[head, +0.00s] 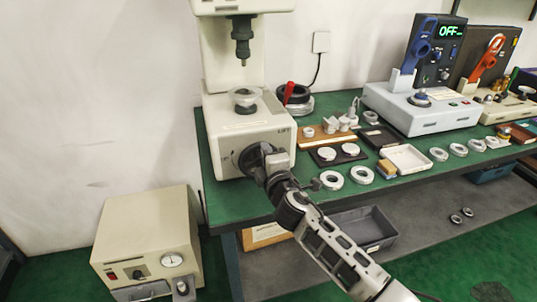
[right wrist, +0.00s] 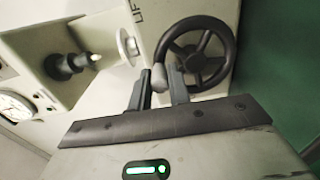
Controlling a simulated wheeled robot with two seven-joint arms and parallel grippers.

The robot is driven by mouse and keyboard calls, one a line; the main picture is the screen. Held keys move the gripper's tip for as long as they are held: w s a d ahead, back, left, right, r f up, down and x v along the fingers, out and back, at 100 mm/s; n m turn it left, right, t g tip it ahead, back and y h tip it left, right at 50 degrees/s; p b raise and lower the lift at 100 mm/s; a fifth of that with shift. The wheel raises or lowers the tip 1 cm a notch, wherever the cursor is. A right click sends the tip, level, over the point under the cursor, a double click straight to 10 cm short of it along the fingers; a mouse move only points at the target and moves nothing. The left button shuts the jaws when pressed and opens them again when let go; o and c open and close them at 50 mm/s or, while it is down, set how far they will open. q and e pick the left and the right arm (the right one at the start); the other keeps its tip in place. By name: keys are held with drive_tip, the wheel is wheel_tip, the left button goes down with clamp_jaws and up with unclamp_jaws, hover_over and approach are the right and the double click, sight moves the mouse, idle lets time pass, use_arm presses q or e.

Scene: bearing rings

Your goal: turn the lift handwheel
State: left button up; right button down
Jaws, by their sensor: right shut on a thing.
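The lift handwheel (head: 249,157) is a dark spoked wheel on the front of the cream press-like machine (head: 225,117). My right gripper (head: 271,166) is in front of it and hides part of it in the head view. In the right wrist view the wheel (right wrist: 229,47) shows its rim and spokes, and a grey handle knob (right wrist: 159,77) stands at its left edge. The fingers of my right gripper (right wrist: 159,82) are on either side of this knob, shut on it. My left gripper is not in view.
The machine stands at the left end of a green bench (head: 238,202). Several metal rings (head: 332,180), a white tray (head: 405,158) and a heater-like unit (head: 422,108) lie to the right. A beige box with a gauge (head: 150,238) stands on the floor at left.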

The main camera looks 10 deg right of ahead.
drive_tip(key=shift+a, duration=0.1)
idle(0.3)
drive_tip(key=c, duration=1.3)
unclamp_jaws()
drive_tip(key=shift+s, duration=0.1)
drive_tip(key=shift+s+d+r+b, duration=0.1)
drive_tip(key=shift+s+b, duration=0.05)
drive_tip(key=shift+s, duration=2.5)
drive_tip(key=shift+s+d+r+b, duration=0.1)
drive_tip(key=shift+s, duration=2.5)
drive_tip(key=shift+s+d+r+b, duration=0.1)
drive_tip(key=shift+s+b, duration=0.05)
drive_tip(key=shift+s, duration=2.5)
